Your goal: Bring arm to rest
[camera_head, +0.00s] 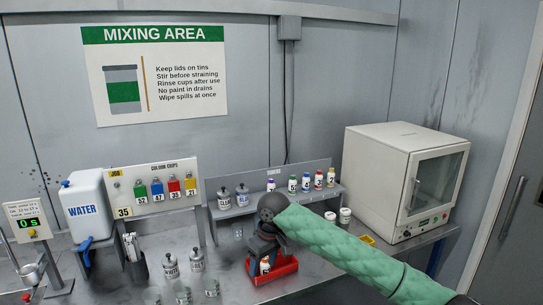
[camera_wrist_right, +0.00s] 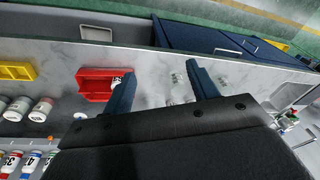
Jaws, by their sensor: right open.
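My right arm, in a green quilted sleeve, reaches in from the right in the head view. Its dark gripper (camera_head: 262,256) points down over the red tray (camera_head: 287,269). A small white bottle (camera_head: 265,267) is in the tray, partly hidden by the gripper. In the right wrist view my right gripper (camera_wrist_right: 163,86) has its two blue fingers wide apart with nothing held between them. The red tray (camera_wrist_right: 92,92) lies left of the fingers there, and the bottle (camera_wrist_right: 117,82) is beside the left finger. My left gripper is not in view.
A shelf (camera_head: 240,209) with tins and small bottles stands behind the arm. A white oven (camera_head: 395,185) is at the right. A yellow tray (camera_head: 367,240) lies near the arm. Clear cups (camera_head: 183,292), a water container (camera_head: 87,207) and a mixing stand (camera_head: 32,252) are at the left.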

